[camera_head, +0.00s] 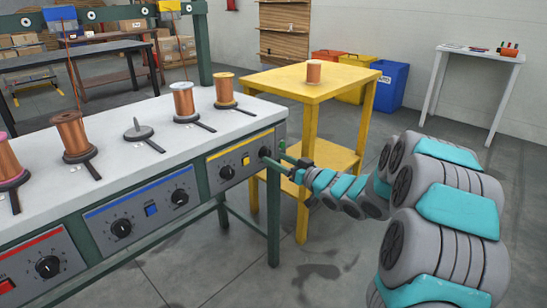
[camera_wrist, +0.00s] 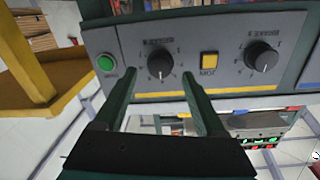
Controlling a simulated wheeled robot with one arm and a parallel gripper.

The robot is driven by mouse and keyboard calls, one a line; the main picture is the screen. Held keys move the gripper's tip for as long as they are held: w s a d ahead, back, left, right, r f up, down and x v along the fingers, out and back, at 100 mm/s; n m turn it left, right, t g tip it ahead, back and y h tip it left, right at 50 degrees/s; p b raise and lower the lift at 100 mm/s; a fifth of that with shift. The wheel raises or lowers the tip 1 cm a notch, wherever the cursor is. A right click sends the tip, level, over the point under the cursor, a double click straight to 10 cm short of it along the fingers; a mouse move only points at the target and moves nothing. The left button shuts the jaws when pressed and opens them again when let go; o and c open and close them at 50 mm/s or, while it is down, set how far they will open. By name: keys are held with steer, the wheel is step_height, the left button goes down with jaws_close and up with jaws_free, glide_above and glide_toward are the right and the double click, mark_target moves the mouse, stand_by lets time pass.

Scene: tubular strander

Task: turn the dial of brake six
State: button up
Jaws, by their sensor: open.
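The panel with the yellow stripe (camera_head: 238,157) at the right end of the bench has two black dials. The end dial (camera_head: 265,152) shows in the wrist view (camera_wrist: 160,65) with a white pointer line. My gripper (camera_head: 276,163) is open, and in the wrist view (camera_wrist: 160,76) its two fingers lie on either side of that dial. I cannot tell whether they touch it. The other dial (camera_head: 227,172) of this panel is right of the yellow button in the wrist view (camera_wrist: 262,56). The labels look upside down there, too small to read surely.
A yellow button (camera_wrist: 209,60) sits between the dials and a green button (camera_wrist: 106,63) beside the end dial. A yellow table (camera_head: 300,83) with a copper spool (camera_head: 314,71) stands close behind my arm. Spools stand on the bench top (camera_head: 160,115).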

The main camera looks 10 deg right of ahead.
mark_target(266, 153)
steer(key=shift+x, duration=1.15)
steer(key=shift+c, duration=0.4)
jaws_close()
